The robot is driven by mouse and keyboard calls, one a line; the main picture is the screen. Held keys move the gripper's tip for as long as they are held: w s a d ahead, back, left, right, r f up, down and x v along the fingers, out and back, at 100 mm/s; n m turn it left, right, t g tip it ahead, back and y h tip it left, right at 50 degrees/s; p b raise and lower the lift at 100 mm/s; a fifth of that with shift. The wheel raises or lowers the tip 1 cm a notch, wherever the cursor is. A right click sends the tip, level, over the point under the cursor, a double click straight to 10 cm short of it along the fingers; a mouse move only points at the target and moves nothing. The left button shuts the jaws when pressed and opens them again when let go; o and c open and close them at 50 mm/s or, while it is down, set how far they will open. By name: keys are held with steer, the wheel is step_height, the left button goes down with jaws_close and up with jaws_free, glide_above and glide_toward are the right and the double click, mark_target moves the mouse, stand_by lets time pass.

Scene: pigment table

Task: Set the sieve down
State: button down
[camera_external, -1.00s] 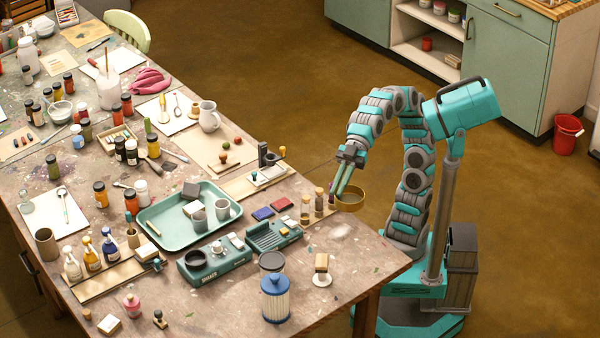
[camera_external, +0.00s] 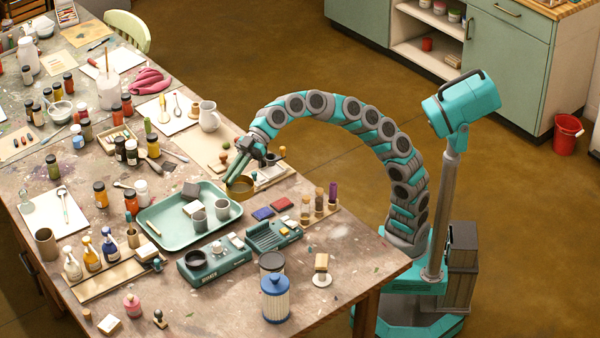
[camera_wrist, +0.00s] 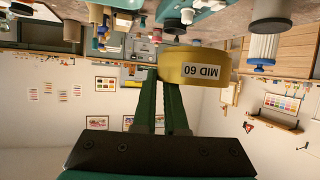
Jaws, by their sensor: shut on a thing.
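The sieve is a round, brass-yellow ring (camera_external: 241,188), held above the right edge of the green tray (camera_external: 150,222) in the external view. In the wrist view the sieve (camera_wrist: 195,66) shows a white label reading "MID 60", upside down. My gripper (camera_external: 230,181) has long green fingers and is shut on the sieve's rim. In the wrist view the fingertips (camera_wrist: 165,80) meet the sieve's near left side. Whether the sieve touches the tray's rim cannot be told.
A wooden board with a stamp (camera_external: 282,152) lies to the right.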

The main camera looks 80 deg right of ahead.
step_height(320, 180, down, 10)
steer(key=shift+r, duration=0.1)
stand_by(0.4)
steer(key=shift+f+b, duration=0.45)
steer(key=c, duration=1)
jaws_free()
steer(key=shift+o, duration=0.2)
steer(key=v, duration=1.2)
steer(key=shift+r, duration=0.45)
